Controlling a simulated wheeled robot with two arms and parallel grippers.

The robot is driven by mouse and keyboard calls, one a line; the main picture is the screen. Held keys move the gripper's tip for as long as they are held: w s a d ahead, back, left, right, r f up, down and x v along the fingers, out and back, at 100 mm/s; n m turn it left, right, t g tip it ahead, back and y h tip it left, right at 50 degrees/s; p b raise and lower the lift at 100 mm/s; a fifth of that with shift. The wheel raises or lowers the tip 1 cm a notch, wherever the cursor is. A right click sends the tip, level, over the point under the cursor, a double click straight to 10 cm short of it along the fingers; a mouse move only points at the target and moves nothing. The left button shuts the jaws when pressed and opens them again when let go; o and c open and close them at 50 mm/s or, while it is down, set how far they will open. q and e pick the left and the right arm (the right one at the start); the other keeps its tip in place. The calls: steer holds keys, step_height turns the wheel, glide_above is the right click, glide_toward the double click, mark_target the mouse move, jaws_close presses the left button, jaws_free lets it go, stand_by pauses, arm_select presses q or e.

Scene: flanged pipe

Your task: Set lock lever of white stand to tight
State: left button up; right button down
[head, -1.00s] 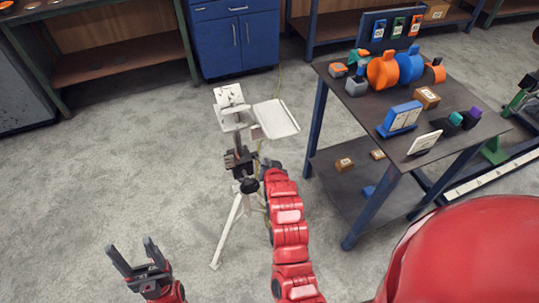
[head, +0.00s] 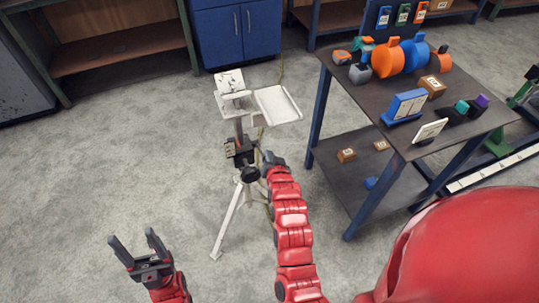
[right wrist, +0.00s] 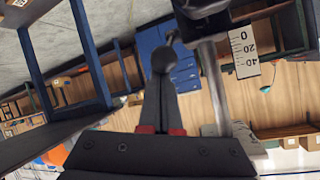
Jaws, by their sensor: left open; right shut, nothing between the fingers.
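The white stand (head: 232,104) stands upright on its legs near the middle of the head view, with two white plates on top. A dark clamp block (head: 239,150) and a black round knob (head: 249,174) sit on its column. In the right wrist view its pole (right wrist: 215,85) carries a dark collar (right wrist: 205,6) with a thin dark lever (right wrist: 171,37). My right gripper (head: 268,160) is shut and empty, just right of the clamp. In the wrist view its fingertips (right wrist: 163,55) are at the lever's end; contact is unclear. My left gripper (head: 137,251) is open and empty, front left.
A dark table (head: 365,105) with orange and blue pipe parts, boxes and small blocks stands to the right. A blue cabinet (head: 236,35) and shelves are at the back. A scale strip (right wrist: 245,52) is by the pole. The floor to the left is clear.

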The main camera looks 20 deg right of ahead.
step_height(320, 180, down, 13)
steer(key=s+m+t+h+b, duration=0.1)
steer(key=t+b, duration=0.9)
steer(key=b, duration=1.1)
steer(key=shift+f+m+t, duration=0.2)
steer(key=shift+m+t, duration=0.1)
steer(key=shift+m, duration=0.1)
steer(key=shift+r, duration=0.1)
steer(key=s+p, duration=0.3)
steer(key=s, duration=0.6)
steer(key=shift+s+d+f, duration=0.3)
steer(key=shift+d+f, duration=0.05)
